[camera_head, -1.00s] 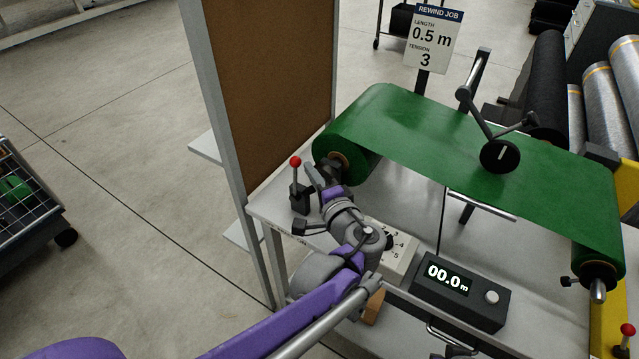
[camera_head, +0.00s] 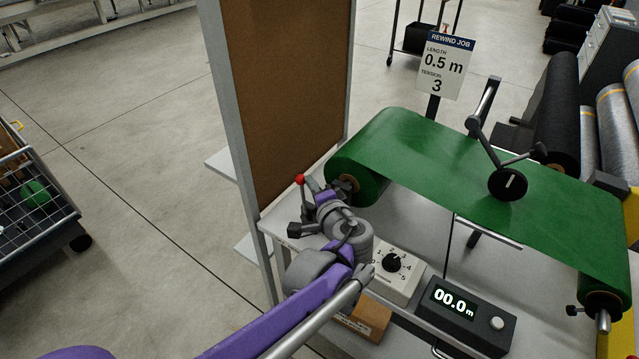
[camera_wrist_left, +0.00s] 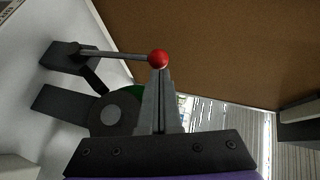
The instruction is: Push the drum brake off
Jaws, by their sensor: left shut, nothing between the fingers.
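The drum brake lever, a dark rod with a red ball knob (camera_head: 299,178), stands about upright at the left end of the green roll (camera_head: 360,180). My left gripper (camera_head: 313,184) is just right of the knob, shut and empty. In the left wrist view the red knob (camera_wrist_left: 158,58) shows at the tips of my shut fingers (camera_wrist_left: 157,90), and the rod runs left to a dark block (camera_wrist_left: 66,57). I cannot tell whether the fingers touch the knob. My wrist hides part of the area around the lever's base. My right gripper is not in view.
A brown panel (camera_head: 285,90) in a grey frame rises just behind the lever. A tension dial box (camera_head: 395,268) and a length counter (camera_head: 465,315) reading 00.0 m sit to the right. A sign (camera_head: 442,65) reads 0.5 m, tension 3.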

